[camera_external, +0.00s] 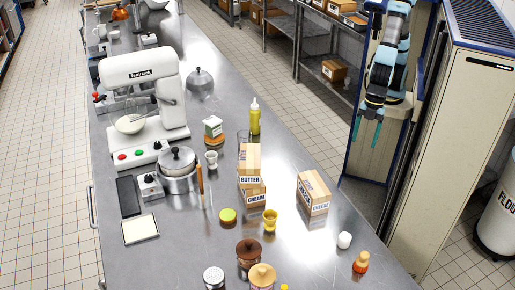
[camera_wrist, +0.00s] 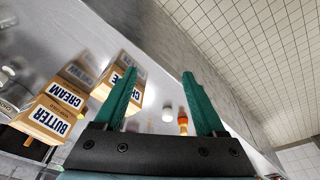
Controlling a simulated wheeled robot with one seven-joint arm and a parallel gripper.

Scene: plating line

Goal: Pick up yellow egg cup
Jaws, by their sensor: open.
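The yellow egg cup (camera_external: 270,220) stands upright on the steel counter (camera_external: 320,250), just right of the stacked cream and butter boxes, in the external view. I cannot make it out in the wrist view. My gripper (camera_external: 366,132) is open and empty, with its green fingers pointing down at the upper right, beyond the counter's right edge and well away from the egg cup. In the wrist view the two fingers of my gripper (camera_wrist: 159,74) are spread with nothing between their tips.
The butter box (camera_external: 250,178) rests on the cream box (camera_external: 252,197) left of the cup. A cheese box (camera_external: 314,193) stands right of it. A white cup (camera_external: 344,240) and an orange-based item (camera_external: 361,263) stand near the right edge.

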